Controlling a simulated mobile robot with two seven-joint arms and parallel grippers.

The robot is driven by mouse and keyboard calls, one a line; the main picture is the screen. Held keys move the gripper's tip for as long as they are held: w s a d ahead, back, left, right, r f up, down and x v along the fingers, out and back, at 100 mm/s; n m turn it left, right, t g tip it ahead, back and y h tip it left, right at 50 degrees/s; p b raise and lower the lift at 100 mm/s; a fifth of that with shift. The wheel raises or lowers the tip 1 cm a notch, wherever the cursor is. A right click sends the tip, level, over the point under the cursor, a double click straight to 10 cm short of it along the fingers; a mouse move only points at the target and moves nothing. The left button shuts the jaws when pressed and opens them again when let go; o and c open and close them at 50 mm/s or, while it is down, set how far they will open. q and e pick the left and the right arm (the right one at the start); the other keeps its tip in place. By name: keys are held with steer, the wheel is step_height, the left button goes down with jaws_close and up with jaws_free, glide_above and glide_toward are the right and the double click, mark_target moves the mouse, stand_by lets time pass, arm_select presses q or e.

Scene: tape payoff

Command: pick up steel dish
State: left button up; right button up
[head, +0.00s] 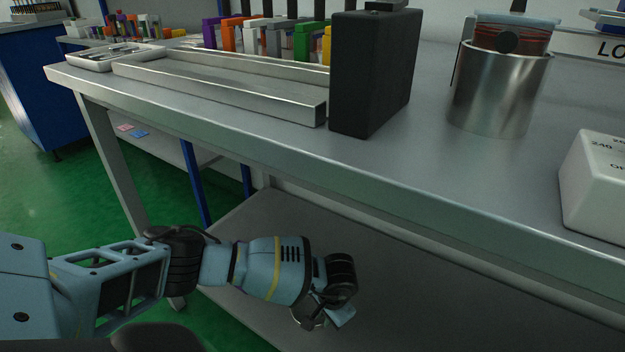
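I cannot pick out a steel dish for certain. A shallow, pale metallic tray (82,64) with small thin items in it lies at the far left end of the steel bench (240,140). A shiny steel cylinder (497,95) stands at the right with a glass jar of reddish content in its top. My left gripper (328,318) is below the bench top, over the lower shelf, away from both. It is seen from behind, and its fingers are mostly hidden, so its opening is unclear. My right gripper is not in view.
A black upright block (370,72) stands beside a long steel channel (215,88). Several coloured clips (267,42) are behind. A white box (597,185) is at the right edge. The bench's front edge (330,175) lies above my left gripper. The visible lower shelf (450,290) is bare.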

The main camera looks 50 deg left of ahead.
mark_target(311, 310)
arm_select(q)
steer(key=f, duration=0.1)
steer(key=f+b, duration=0.1)
steer(key=f, duration=0.1)
steer(key=shift+a+f, duration=0.25)
steer(key=shift+f, duration=0.05)
steer(key=shift+r, duration=0.1)
jaws_close()
